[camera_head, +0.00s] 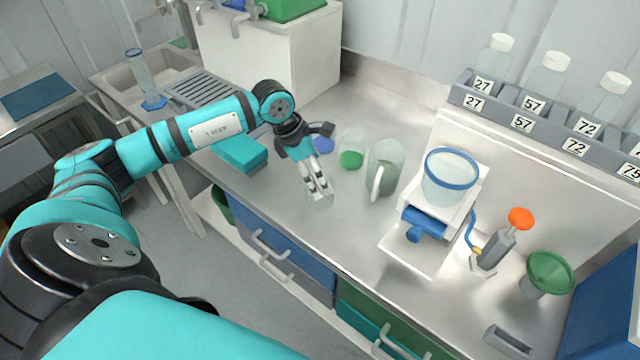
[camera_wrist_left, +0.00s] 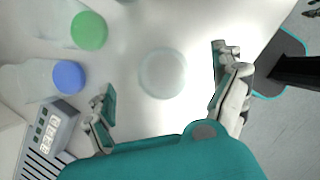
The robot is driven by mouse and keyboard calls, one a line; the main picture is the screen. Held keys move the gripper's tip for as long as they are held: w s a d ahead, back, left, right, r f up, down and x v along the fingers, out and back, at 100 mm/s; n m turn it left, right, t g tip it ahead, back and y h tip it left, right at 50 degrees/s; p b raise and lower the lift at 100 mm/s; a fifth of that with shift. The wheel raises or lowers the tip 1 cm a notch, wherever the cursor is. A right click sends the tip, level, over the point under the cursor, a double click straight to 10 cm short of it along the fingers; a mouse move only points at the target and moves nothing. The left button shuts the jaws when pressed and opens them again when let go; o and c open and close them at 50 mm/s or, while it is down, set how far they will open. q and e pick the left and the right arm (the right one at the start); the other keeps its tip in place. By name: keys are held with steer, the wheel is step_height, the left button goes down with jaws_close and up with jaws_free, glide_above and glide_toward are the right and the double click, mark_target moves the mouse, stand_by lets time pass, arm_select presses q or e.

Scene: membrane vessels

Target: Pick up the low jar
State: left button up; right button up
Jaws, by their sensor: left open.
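The low jar (camera_head: 320,203) is a small clear glass vessel on the steel bench, near its front edge. In the left wrist view the jar (camera_wrist_left: 162,74) is a pale round shape seen from above, its mouth upward. My left gripper (camera_head: 317,187) points down over the jar, and its fingers cover part of it in the head view. In the left wrist view the open fingers (camera_wrist_left: 166,72) stand apart on either side of the jar, with gaps showing. How far above the bench the fingertips are is hard to tell. My right gripper is not in view.
A teal box (camera_head: 240,153) is on the left.

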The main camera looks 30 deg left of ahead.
arm_select(q)
steer(key=shift+x, duration=0.75)
steer(key=p+x, duration=0.2)
steer(key=x, duration=0.2)
steer(key=shift+s+a+f, duration=0.1)
steer(key=shift+s, duration=0.05)
steer(key=shift+f, duration=0.6)
steer(key=c, duration=1.3)
